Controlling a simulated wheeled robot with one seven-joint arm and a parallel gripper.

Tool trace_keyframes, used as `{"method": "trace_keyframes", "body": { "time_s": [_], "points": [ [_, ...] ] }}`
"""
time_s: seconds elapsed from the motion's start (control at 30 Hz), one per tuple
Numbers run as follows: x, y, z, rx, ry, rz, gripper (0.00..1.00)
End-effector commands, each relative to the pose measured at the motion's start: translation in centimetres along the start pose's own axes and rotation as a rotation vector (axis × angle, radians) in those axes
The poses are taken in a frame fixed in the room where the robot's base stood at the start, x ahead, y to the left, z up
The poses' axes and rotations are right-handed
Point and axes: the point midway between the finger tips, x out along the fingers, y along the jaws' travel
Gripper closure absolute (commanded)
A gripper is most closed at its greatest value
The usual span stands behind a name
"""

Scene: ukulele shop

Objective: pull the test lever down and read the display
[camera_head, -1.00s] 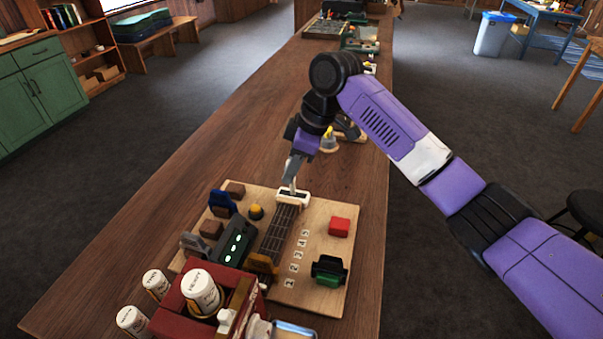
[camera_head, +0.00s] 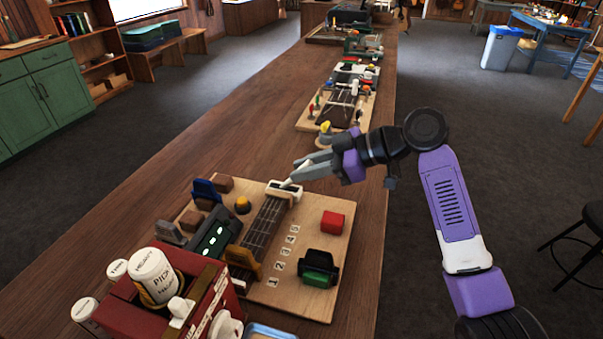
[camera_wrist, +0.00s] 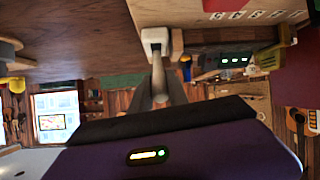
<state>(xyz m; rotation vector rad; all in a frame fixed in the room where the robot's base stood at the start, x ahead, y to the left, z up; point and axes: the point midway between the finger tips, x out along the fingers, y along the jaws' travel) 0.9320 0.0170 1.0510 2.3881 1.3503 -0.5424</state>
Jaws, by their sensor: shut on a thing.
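The test board (camera_head: 262,288) is a pale wooden panel on the bench with a short fretboard (camera_head: 262,228) on it. A white block (camera_head: 284,190) sits at the fretboard's far end, and a thin pale lever (camera_head: 289,183) rises from it at a low slant. My gripper (camera_head: 301,173) is shut on the lever from the far right side. In the wrist view the lever (camera_wrist: 157,72) runs from the white block (camera_wrist: 154,37) into my gripper. The display (camera_head: 213,236) is a dark box with green lit marks, too small to read; it also shows in the wrist view (camera_wrist: 236,59).
A red block (camera_head: 332,222) and a black-and-green part (camera_head: 318,266) sit on the board's right. A red box with white cans (camera_head: 155,277) stands at the near left. Another fixture board (camera_head: 337,108) lies farther along the bench. The bench's left side is clear.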

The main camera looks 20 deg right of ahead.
Motion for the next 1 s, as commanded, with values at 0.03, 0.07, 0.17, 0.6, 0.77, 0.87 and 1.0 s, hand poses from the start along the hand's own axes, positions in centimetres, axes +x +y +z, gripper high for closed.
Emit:
{"method": "trace_keyframes", "body": {
  "time_s": [0.03,0.07,0.17,0.6,0.77,0.87,1.0],
  "points": [
    [-0.01,0.02,0.14,0.000,0.011,0.003,1.00],
    [-0.04,0.03,0.15,-0.001,0.015,0.004,1.00],
    [-0.14,0.04,0.13,-0.001,0.025,0.006,1.00],
    [-0.17,0.03,0.12,-0.001,0.028,0.005,0.70],
    [-0.13,0.01,0.14,-0.001,0.027,0.005,0.58],
    [-0.11,0.00,0.15,-0.001,0.026,0.004,0.58],
    [-0.25,0.01,0.17,-0.001,0.026,0.005,0.58]
  ]
}}
